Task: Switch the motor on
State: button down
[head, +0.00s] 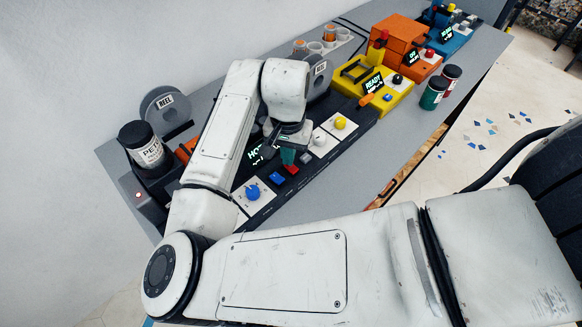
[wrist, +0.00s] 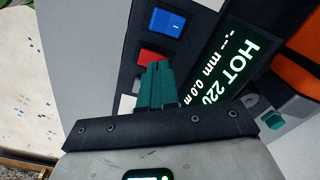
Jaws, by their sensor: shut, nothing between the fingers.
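My gripper (head: 288,156) is over the dark control panel of the machine nearest me, its teal fingers together and empty. In the wrist view the fingertips (wrist: 156,72) are beside the red button (wrist: 155,57) and overlap its edge; I cannot tell if they touch it. A blue rocker switch (wrist: 167,22) is just past the red button. In the head view the blue switch (head: 277,178) and red button (head: 291,169) are just in front of the gripper. No label reading motor is legible. The display (wrist: 228,72) reads "HOT 220".
A blue knob (head: 252,192) on a white plate is left of the switches; a yellow knob (head: 340,123) is right of them. A yellow machine (head: 378,98) and orange machine (head: 398,36) stand farther along the bench.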

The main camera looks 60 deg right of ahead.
jog(key=shift+f+b, duration=0.35)
jog(key=shift+f, duration=0.25)
dwell(0.3)
notch_tip(320, 180, up, 7)
jog(key=p, duration=0.6)
jog(key=shift+r, duration=0.1)
jog(key=shift+s, duration=0.1)
dwell(0.7)
